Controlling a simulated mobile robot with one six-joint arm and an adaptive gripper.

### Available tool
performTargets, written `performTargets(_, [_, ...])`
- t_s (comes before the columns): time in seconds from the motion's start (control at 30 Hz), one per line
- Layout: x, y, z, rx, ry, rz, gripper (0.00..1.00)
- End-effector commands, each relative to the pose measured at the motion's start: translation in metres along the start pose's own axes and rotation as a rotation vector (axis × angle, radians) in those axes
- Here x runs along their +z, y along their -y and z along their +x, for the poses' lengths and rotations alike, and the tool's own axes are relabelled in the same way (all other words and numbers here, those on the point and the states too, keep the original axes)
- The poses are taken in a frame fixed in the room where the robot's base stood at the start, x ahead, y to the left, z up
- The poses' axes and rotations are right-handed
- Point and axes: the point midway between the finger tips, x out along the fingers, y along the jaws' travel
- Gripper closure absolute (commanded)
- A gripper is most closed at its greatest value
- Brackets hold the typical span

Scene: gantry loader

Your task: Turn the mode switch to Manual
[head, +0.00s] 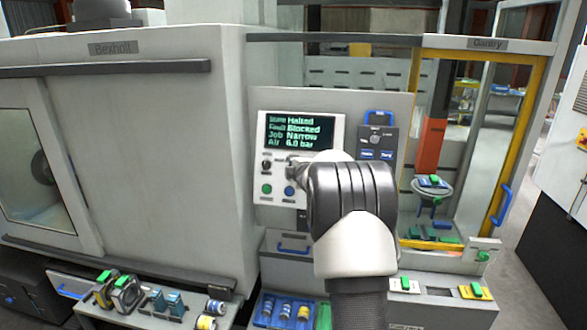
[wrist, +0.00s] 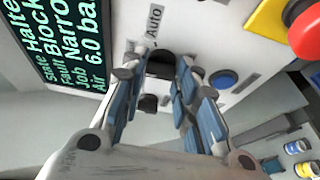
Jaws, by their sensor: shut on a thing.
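The mode switch is a dark knob (wrist: 160,64) on the pale control panel (head: 325,195), below the screen (head: 299,131). In the wrist view the label "Auto" (wrist: 155,20) is printed beside it. My gripper (wrist: 163,82) has its blue-padded fingers on both sides of this knob and is shut on it. In the head view the gripper (head: 292,171) is at the panel above the blue button, and its hand and wrist cover the panel's right part. The knob is hidden there. I cannot tell which way the knob points, and no "Manual" label is readable.
A blue button (wrist: 222,80) sits close to the fingers, with a red button on yellow (wrist: 304,32) farther off. Another dark knob (head: 266,165) and a green button (head: 266,188) lie left of the gripper. A dark pendant (head: 376,138) hangs right.

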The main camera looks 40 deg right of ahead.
Motion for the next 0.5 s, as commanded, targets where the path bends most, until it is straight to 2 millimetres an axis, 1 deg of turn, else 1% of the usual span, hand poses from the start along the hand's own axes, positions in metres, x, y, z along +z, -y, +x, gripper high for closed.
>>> performTargets(0.1, [0.0000,0.0003,0.0001,-0.001,0.000,-0.002,0.96])
performTargets(0.13, [0.0000,0.0004,0.0000,-0.001,0.000,-0.002,0.71])
performTargets(0.4, [-0.0001,0.0002,0.0000,0.000,0.000,-0.001,0.53])
performTargets(0.5, [-0.0001,0.0001,0.0000,0.000,0.000,0.000,0.52])
